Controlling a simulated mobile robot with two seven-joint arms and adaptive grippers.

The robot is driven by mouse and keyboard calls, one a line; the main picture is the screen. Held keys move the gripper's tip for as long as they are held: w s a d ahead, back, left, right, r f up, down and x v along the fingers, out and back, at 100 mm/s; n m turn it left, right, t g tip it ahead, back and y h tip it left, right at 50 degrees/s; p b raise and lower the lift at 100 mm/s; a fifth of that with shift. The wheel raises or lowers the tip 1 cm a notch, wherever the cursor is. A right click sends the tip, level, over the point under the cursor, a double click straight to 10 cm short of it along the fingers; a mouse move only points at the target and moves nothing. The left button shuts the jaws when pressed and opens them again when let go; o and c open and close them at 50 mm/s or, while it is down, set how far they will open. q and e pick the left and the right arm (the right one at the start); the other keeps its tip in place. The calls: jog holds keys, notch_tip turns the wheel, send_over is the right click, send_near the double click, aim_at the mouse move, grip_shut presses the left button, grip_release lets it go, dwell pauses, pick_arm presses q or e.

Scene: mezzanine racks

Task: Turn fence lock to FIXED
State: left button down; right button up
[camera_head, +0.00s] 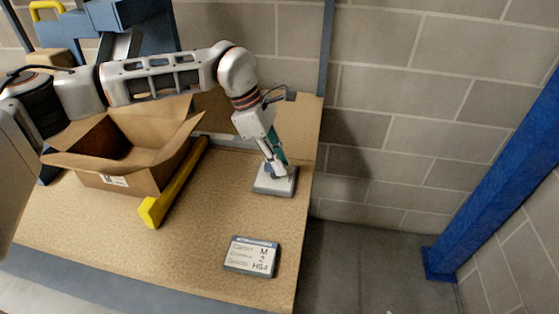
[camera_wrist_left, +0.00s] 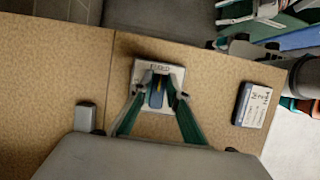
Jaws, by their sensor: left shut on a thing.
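The fence lock is a light grey square plate (camera_head: 274,181) near the table's right edge in the head view. In the left wrist view the plate (camera_wrist_left: 150,70) carries a blue knob (camera_wrist_left: 157,92) with a yellowish mark. A small label at the plate's far edge is too blurred to read. My left gripper (camera_head: 273,168) reaches down onto the lock from above. In the left wrist view its green fingers (camera_wrist_left: 160,88) stand on either side of the knob, shut on it. The fingers partly hide the knob and plate.
A yellow bar (camera_head: 178,184) lies left of the lock, beside an open cardboard box (camera_head: 118,152). A small grey block (camera_wrist_left: 86,117) shows left of the plate. A block wall stands behind.

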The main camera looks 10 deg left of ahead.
pick_arm(q)
jog(key=c, duration=2)
grip_release()
jog(key=shift+o, duration=0.2)
jog(key=v, duration=1.2)
